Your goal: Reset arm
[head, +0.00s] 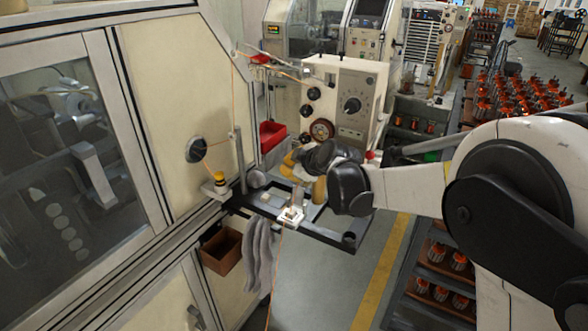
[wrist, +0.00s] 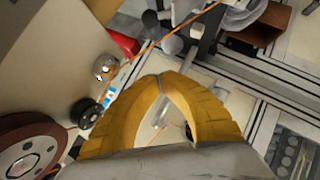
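My gripper (head: 292,166) has yellow fingers and hangs over the black frame tray (head: 325,236) beside the winding machine. In the wrist view its ridged fingers (wrist: 164,84) curve together and meet at the tips, with a gap between them lower down. I see nothing held there. My white arm with black joints reaches in from the right of the head view. An orange wire (wrist: 150,48) runs diagonally past the fingertips in the wrist view, apart from them as far as I can tell.
The machine's control panel (head: 350,107) stands behind the gripper. A white fixture (head: 291,215) sits on the tray, with grey gloves (head: 258,255) and a brown bin (head: 221,251) below. The large machine's cabinet (head: 165,85) borders the left. Racks of orange armatures (head: 515,100) stand right.

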